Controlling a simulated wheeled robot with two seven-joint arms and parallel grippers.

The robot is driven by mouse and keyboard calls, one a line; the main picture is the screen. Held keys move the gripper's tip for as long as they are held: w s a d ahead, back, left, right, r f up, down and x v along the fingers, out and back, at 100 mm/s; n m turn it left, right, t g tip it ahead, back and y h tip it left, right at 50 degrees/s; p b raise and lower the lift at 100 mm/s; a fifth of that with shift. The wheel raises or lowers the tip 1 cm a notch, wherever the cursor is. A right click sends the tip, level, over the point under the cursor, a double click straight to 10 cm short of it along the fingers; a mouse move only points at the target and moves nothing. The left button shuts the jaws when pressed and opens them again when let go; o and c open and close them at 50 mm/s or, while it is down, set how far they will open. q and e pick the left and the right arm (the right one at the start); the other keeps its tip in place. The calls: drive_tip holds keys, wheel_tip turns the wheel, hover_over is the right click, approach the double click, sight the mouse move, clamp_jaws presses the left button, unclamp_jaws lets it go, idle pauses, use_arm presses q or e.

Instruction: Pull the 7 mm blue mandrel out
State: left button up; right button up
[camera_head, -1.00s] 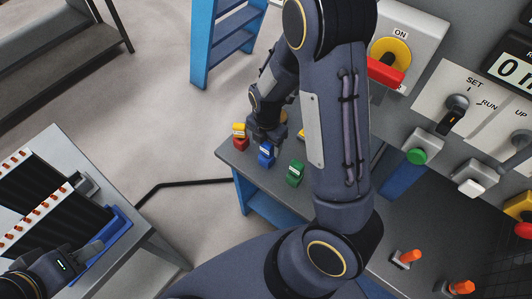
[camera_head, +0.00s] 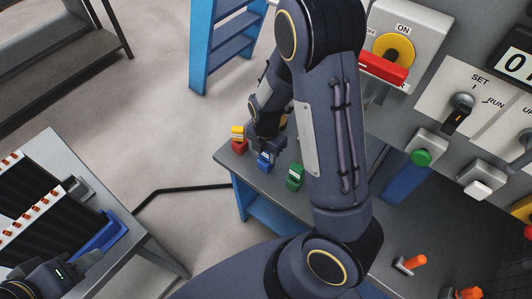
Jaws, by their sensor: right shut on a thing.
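The blue mandrel (camera_head: 264,163) is a small blue block with a pale label, at the near edge of the grey bench between a red-and-yellow piece and a green one. My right gripper (camera_head: 265,150) reaches down from above and is shut on its top. The fingers hide the upper part of the block, and I cannot tell whether it is clear of the bench. My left gripper (camera_head: 92,258) is at the bottom left, near a blue tray on a side table; its fingers are too small to read.
A red piece with a yellow top (camera_head: 238,140) and a green piece (camera_head: 295,175) stand close on either side. A control panel with a red-and-yellow switch (camera_head: 388,62) is at the right. Orange-topped parts (camera_head: 410,263) stand on the bench. A blue tray (camera_head: 103,238) lies lower left.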

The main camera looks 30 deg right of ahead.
clamp_jaws()
drive_tip(key=shift+r+p, duration=0.45)
drive_tip(key=shift+r, duration=0.25)
drive_tip(key=shift+r+p, duration=3.95)
drive_tip(key=shift+r, duration=1.25)
